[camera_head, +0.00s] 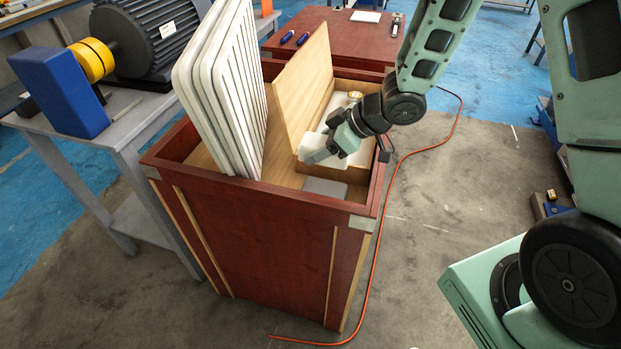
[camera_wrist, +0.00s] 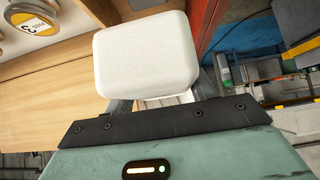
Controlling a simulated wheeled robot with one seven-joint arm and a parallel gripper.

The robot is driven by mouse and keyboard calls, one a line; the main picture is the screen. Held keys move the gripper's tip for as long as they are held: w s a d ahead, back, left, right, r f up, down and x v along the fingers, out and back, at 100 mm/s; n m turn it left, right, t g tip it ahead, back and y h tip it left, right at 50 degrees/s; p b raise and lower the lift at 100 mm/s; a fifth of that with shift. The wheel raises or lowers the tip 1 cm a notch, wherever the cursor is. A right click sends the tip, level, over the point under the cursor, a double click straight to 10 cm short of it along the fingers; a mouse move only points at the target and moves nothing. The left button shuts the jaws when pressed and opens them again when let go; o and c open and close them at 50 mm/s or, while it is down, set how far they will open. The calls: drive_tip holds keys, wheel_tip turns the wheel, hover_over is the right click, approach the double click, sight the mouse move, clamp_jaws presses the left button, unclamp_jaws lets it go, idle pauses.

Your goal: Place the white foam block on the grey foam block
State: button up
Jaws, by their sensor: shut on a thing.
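The white foam block (camera_head: 316,148) is held in my gripper (camera_head: 340,146), above the front part of the open red cabinet. In the wrist view the white foam block (camera_wrist: 147,55) fills the space between the fingers of my gripper (camera_wrist: 155,104), which are partly hidden. The grey foam block (camera_head: 325,187) lies low at the cabinet's front right, slightly below and in front of the held block. The two blocks look apart.
The red cabinet (camera_head: 255,235) has raised rims. Tall white panels (camera_head: 222,85) stand in its left part. A wooden box with a raised lid (camera_head: 303,85) is behind my gripper, with a round gauge (camera_wrist: 33,20) in it. An orange cable (camera_head: 398,180) lies on the floor.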

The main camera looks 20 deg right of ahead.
wheel_tip(320, 180, down, 8)
drive_tip(key=shift+f+b, duration=0.1)
drive_tip(key=shift+b, duration=0.2)
